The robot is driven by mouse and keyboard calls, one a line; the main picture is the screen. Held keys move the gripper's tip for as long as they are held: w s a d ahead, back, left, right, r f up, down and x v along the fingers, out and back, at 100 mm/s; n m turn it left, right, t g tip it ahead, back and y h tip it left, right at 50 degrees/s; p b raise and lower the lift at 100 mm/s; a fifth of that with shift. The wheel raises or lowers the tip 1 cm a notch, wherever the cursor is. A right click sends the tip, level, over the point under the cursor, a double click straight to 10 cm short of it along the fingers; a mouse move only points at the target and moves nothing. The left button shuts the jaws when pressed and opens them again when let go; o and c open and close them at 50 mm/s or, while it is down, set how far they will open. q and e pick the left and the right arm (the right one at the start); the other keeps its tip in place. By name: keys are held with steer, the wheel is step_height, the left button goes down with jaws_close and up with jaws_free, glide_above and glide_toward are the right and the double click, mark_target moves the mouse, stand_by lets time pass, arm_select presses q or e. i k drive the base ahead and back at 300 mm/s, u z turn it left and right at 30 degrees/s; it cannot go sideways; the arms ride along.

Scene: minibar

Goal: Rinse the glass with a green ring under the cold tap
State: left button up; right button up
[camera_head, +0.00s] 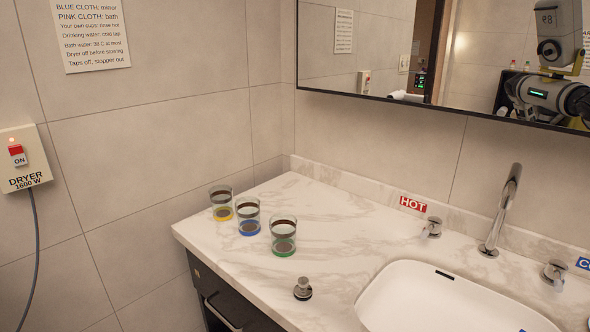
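The glass with a green ring (283,237) stands upright on the marble counter, nearest the basin of three glasses in a row. A dark band shows near its rim and something dark shows at its bottom. The cold tap handle (554,274) is at the right, beside a blue label (585,264) cut off by the frame edge. The spout (500,212) rises behind the white basin (440,300). Neither of my grippers is in view; part of my body shows only in the mirror.
Glasses with a blue ring (249,217) and a yellow ring (221,203) stand close by on the left. The hot tap handle (432,228) is left of the spout under a red HOT label (413,204). A metal stopper (302,288) sits on the counter before the basin. A dryer switch (18,154) is on the wall.

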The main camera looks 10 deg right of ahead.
mark_target(556, 270)
steer(key=z, duration=0.8)
steer(key=k, duration=0.45)
steer(key=z, duration=0.9)
steer(key=i, duration=0.5)
steer(key=z, duration=0.05)
